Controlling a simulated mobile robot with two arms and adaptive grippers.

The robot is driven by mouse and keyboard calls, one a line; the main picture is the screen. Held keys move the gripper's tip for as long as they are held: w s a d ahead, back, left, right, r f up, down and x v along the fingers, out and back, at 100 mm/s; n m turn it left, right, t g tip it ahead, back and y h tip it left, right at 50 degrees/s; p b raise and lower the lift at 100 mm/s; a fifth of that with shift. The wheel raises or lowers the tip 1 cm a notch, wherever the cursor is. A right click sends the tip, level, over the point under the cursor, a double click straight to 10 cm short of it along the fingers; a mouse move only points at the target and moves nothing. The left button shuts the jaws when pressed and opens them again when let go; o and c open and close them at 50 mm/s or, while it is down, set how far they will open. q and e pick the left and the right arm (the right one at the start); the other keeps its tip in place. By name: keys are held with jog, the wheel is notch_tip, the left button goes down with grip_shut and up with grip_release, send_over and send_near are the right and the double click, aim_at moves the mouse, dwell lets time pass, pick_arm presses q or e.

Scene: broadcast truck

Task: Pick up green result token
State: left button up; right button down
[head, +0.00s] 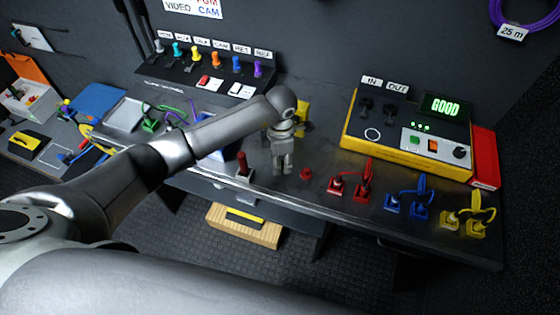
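I cannot make out a separate green token on the bench; the spot under my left gripper is hidden. My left gripper (283,168) points down at the bench top, near its front edge. Its fingertips are small here, and I cannot tell whether they are apart or hold anything. A small red round piece (306,173) lies on the bench just right of the gripper. My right gripper is not in view.
A yellow-edged tester (408,132) showing "GOOD" stands at the back right. Red (364,181), blue (420,199) and yellow (476,213) cables lie in front of it. A dark red upright piece (241,163) stands left of the gripper. A wooden step (245,228) sits below the bench.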

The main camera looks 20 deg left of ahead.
pick_arm(q)
jog(key=shift+f, duration=0.25)
grip_shut()
dwell(0.3)
